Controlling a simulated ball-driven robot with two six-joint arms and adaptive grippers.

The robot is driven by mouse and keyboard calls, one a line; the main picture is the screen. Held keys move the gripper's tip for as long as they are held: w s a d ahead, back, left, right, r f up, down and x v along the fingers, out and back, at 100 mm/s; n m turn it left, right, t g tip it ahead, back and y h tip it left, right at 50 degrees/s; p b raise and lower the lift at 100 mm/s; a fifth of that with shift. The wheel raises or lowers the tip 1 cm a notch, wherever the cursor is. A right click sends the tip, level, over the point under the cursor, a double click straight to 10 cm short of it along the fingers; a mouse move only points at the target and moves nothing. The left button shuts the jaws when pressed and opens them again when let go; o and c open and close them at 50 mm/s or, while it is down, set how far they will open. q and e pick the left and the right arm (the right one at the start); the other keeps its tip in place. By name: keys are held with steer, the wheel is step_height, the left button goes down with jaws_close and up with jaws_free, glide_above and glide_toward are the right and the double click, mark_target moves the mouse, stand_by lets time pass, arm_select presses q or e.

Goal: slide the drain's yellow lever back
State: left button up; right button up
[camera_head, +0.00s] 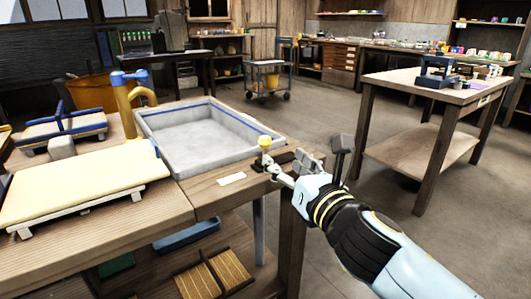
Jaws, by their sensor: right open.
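The drain's lever has a round yellow knob (264,142) and stands upright on a dark base at the right front corner of the work table, beside the grey basin (190,142). My right gripper (287,165) comes in from the lower right, open, with its fingers just right of the lever. The lower part of the lever is close to the fingertips, and I cannot tell whether they touch. My left gripper is not in view.
A yellow and blue tap (126,100) stands at the basin's left. A cream board (80,187) lies on the table at the front left. A small white label (231,179) lies left of the lever. Open floor (300,120) lies behind, with another wooden table (432,86) at the right.

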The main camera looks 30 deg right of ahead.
mark_target(269, 145)
steer(key=w, duration=0.6)
steer(key=w+d, duration=0.1)
steer(key=w, duration=0.3)
steer(key=shift+d+p, duration=0.1)
steer(key=shift+p, duration=0.2)
jaws_close()
